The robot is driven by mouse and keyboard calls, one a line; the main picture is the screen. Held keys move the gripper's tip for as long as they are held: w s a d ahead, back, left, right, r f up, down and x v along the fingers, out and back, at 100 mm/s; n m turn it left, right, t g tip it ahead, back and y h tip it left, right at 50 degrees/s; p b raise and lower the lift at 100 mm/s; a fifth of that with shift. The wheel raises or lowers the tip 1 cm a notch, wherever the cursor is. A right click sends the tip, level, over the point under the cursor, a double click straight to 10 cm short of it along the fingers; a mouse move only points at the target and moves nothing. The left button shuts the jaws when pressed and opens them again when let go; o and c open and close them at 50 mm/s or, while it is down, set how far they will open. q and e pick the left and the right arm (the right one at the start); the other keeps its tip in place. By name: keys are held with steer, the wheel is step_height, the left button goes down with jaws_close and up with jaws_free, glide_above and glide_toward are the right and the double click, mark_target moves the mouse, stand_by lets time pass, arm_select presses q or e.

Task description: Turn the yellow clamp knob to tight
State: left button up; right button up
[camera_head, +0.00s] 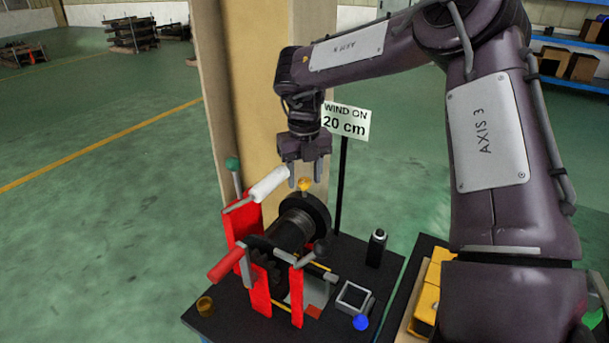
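The yellow clamp knob (305,184) sits on top of the dark winch drum (293,228), at its far flange. My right gripper (305,178) points down over the knob with its two fingers apart. One finger appears on each side of the knob, and the fingertips are about level with it in the picture. I cannot tell whether they touch it. Nothing is seen held between them. The knob's tight or loose marking is not readable. My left gripper is not in view.
Red stand plates (260,290), a white handle (269,185), a red-handled crank (226,264) and a green-knobbed lever (233,164) surround the drum. A sign (345,122) reads "WIND ON 20 cm". A black bottle-like item (376,248) and blue knob (361,322) stand right. A tan column (245,90) rises behind.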

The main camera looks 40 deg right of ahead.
mark_target(305, 179)
step_height(305, 179, up, 8)
steer(key=shift+f+p, duration=0.15)
steer(key=shift+p, duration=0.55)
stand_by(0.4)
